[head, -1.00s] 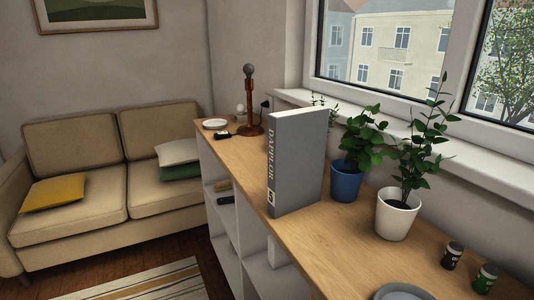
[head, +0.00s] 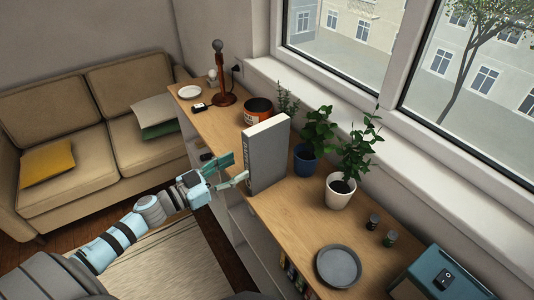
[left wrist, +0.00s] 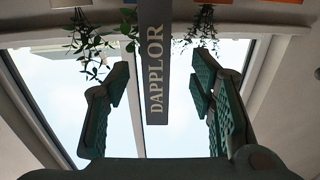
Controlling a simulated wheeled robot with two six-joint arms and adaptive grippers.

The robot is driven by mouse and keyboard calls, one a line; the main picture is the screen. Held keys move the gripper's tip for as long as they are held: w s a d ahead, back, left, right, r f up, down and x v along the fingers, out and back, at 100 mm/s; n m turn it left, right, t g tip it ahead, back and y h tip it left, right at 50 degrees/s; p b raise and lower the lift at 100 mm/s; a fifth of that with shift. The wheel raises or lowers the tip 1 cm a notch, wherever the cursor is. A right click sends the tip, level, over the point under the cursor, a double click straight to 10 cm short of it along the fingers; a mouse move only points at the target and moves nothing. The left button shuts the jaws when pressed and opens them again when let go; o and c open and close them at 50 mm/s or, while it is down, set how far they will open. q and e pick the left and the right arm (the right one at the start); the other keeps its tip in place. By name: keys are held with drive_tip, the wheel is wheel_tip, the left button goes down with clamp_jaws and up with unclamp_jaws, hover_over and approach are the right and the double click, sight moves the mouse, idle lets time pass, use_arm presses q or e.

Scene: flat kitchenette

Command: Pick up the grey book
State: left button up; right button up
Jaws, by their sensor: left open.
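The grey book (head: 266,155) stands upright on the wooden top of the shelf unit, its spine facing the room. In the left wrist view its dark spine (left wrist: 155,70), lettered "DAPPLOR", lies between the two fingers, with a gap on each side. My left gripper (head: 232,171) is open and empty in front of the spine, its fingertips close to the book. It also shows open in the left wrist view (left wrist: 162,80). I cannot tell whether the fingertips reach past the spine. My right gripper is not in view.
An orange-red pot (head: 257,110) stands behind the book. A blue pot (head: 305,158) and a white pot (head: 340,192) with plants stand to its right. A grey plate (head: 338,266) and two small jars (head: 381,230) are nearer. The sofa (head: 80,120) is left.

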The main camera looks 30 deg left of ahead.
sight(245, 161)
use_arm(q)
drive_tip(key=p+x, duration=0.1)
drive_tip(key=x, duration=0.4)
drive_tip(key=shift+w+r, duration=0.1)
drive_tip(key=x, duration=0.6)
drive_tip(key=shift+d+f, duration=0.3)
drive_tip(key=shift+s, duration=0.25)
clamp_jaws()
drive_tip(key=shift+r, duration=0.1)
